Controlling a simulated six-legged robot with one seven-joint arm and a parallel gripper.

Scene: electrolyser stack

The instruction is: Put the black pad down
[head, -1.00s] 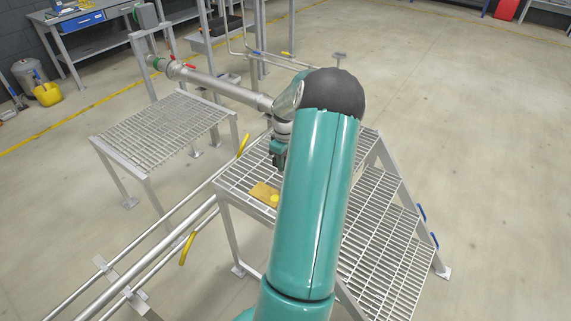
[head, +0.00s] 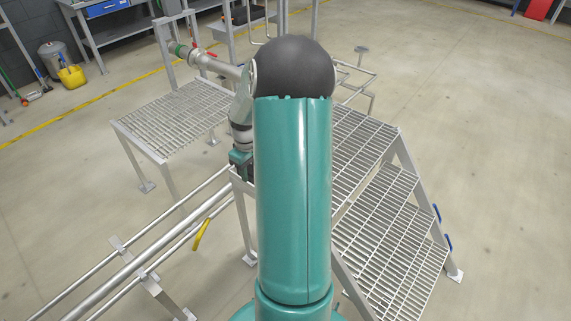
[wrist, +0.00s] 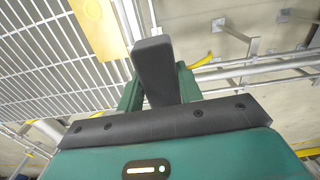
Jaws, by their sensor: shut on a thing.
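The black pad (wrist: 155,70) is a dark block in the wrist view. It stands between the two green fingers of my gripper (wrist: 160,90), which is shut on it. In the head view my gripper (head: 241,160) hangs at the left corner of the grated platform (head: 352,150), and the pad cannot be made out there. My arm hides the board in the head view.
A second grated platform (head: 178,118) stands to the left, with a grey pipe (head: 215,66) running above it. Long rails with a yellow handle (head: 202,234) run at lower left. Steps (head: 385,245) descend at right. Open floor lies further right.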

